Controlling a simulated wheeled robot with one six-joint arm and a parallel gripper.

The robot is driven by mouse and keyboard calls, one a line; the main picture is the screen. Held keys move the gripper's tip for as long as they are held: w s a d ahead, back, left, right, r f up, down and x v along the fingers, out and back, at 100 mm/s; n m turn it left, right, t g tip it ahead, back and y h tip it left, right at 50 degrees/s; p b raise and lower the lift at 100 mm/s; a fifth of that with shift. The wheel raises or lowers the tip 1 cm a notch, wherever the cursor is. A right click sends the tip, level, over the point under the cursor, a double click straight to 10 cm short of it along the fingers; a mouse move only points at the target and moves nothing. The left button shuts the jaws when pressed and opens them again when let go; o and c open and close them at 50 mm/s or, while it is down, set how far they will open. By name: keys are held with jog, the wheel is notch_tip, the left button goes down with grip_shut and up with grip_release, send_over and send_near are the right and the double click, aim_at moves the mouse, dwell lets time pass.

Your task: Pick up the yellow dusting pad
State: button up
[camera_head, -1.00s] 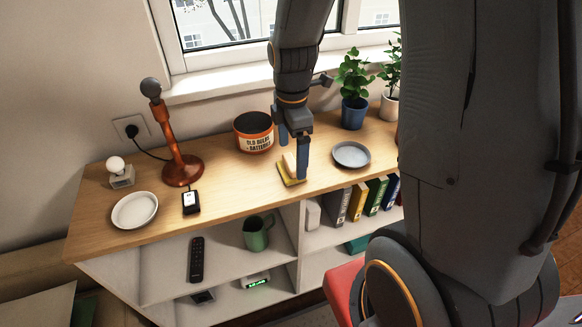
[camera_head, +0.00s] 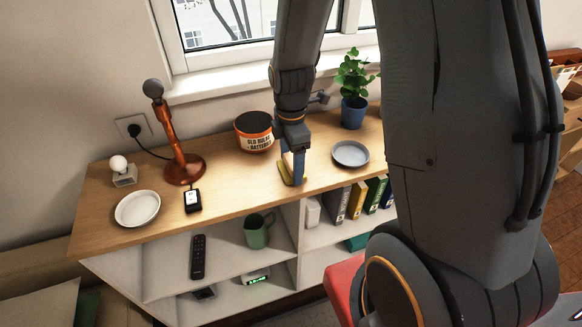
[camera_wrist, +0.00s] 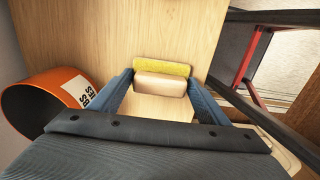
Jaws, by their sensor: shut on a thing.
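The yellow dusting pad (camera_head: 284,168) lies on the wooden top of the low shelf unit, near its front edge. In the wrist view the pad (camera_wrist: 162,69) shows a yellow strip with a pale beige block on it. My gripper (camera_head: 293,172) points down over the pad and hides part of it in the head view. In the wrist view the two blue fingers of my gripper (camera_wrist: 160,83) stand on either side of the beige block, shut on it. I cannot see the pad lifted off the wood.
A grey plate (camera_head: 350,153) lies close to the right of my gripper. The orange battery tub (camera_head: 254,133) stands behind to the left. A potted plant (camera_head: 353,100), a lamp (camera_head: 182,168), a black device (camera_head: 192,200) and a white plate (camera_head: 137,208) also stand on the top.

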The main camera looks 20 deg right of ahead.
aim_at(291, 161)
jog(key=shift+r, duration=0.15)
notch_tip(291, 161, up, 10)
jog(key=shift+f+b, duration=0.1)
jog(key=shift+b, duration=0.8)
jog(key=o, duration=0.6)
jog(key=shift+c, duration=0.2)
jog(key=c, duration=0.3)
jog(key=shift+c, duration=0.2)
